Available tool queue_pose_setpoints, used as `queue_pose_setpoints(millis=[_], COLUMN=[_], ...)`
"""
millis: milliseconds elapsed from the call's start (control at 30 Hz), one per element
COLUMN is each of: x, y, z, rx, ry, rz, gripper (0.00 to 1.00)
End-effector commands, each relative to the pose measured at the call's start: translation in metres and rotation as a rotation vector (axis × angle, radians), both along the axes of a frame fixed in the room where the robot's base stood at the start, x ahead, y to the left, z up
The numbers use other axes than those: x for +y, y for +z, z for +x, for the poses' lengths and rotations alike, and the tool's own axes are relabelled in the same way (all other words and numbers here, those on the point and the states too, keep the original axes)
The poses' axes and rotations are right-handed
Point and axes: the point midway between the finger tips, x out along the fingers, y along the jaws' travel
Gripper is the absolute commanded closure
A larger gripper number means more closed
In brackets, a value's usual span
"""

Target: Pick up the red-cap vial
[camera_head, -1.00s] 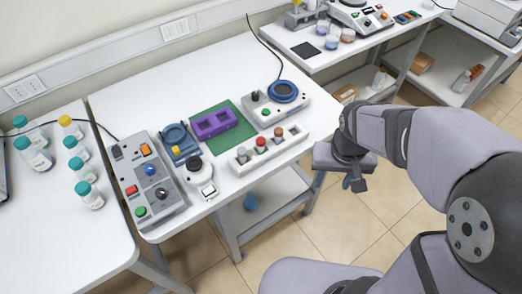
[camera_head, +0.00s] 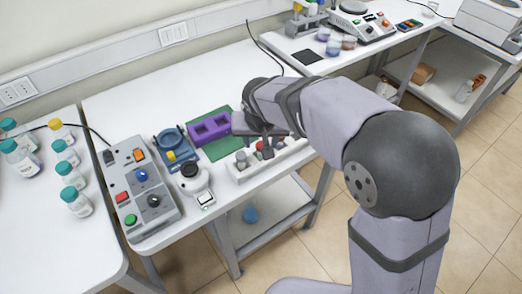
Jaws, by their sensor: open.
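The red-cap vial (camera_head: 260,146) stands in the white rack (camera_head: 245,176) near the front right of the middle table. Only a small part of its red cap shows, because the fingers of my gripper (camera_head: 267,143) partly cover it. My gripper is open, pointing down, right over or beside the cap. I cannot tell whether the fingers straddle the cap or touch it. A grey-cap vial (camera_head: 241,158) stands in the same rack to the left of the red one.
A purple block (camera_head: 209,129) on a green mat stands just behind the rack. A control box (camera_head: 142,190), a blue device (camera_head: 175,146) and a small white device (camera_head: 195,183) are to the left. Several capped bottles (camera_head: 74,201) stand on the left table.

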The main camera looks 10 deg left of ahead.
Motion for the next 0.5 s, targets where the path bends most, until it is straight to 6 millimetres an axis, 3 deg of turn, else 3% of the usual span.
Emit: queue_pose_setpoints(millis=[233,500], x=[0.000,0.002], y=[-0.006,-0.033], z=[0.003,0.016], rx=[0.003,0.003], ry=[-0.001,-0.002], rz=[-0.002,-0.002], gripper=[0.54,0.54])
